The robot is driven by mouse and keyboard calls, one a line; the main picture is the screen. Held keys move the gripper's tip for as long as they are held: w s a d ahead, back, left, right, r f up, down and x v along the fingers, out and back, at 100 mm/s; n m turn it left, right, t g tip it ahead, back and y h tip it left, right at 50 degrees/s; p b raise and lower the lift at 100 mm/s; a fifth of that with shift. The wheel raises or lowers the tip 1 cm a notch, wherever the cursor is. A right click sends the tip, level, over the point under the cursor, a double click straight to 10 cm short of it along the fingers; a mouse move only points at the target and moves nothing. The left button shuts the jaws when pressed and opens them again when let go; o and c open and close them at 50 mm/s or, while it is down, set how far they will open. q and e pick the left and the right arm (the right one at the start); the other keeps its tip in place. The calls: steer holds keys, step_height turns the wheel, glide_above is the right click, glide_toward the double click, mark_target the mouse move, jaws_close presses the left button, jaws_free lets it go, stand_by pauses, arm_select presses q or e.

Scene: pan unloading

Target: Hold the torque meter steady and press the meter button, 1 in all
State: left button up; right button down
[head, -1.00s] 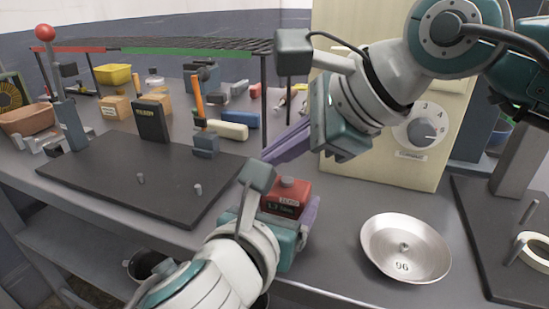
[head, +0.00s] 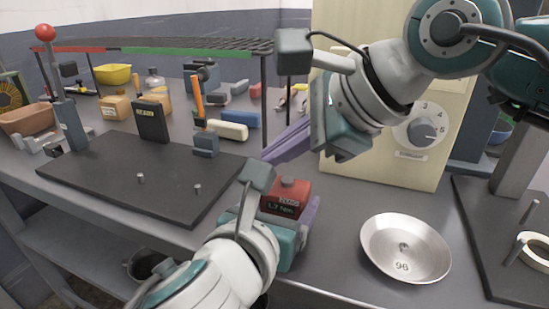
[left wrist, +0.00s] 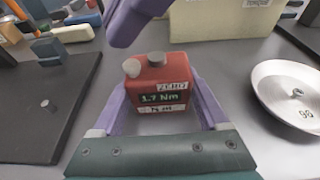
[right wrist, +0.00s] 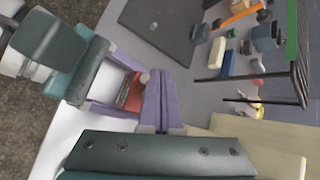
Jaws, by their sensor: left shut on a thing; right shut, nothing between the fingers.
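The torque meter (head: 284,199) is a small red box with a dark display showing a reading in Nm. It also shows in the left wrist view (left wrist: 160,76). My left gripper (head: 292,222) is shut on it, with purple fingers on both sides, at the bench's front edge. Two round knobs stand on the meter, a pale one (left wrist: 131,67) and a reddish one (left wrist: 157,58); I cannot tell which is the button. My right gripper (head: 268,156) is shut and empty, its purple fingertips above and behind the meter, apart from it.
A cream cabinet with a dial (head: 424,130) stands behind. A dark board (head: 110,175) with pegs lies left. Several small items and a wire rack (head: 200,45) are further back.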

stand_by(0.4)
steer(key=shift+f, duration=0.45)
steer(key=shift+f, duration=0.45)
stand_by(0.7)
steer(key=shift+r, duration=0.85)
steer(key=shift+r, duration=2.55)
arm_select(q)
steer(key=o, duration=1.5)
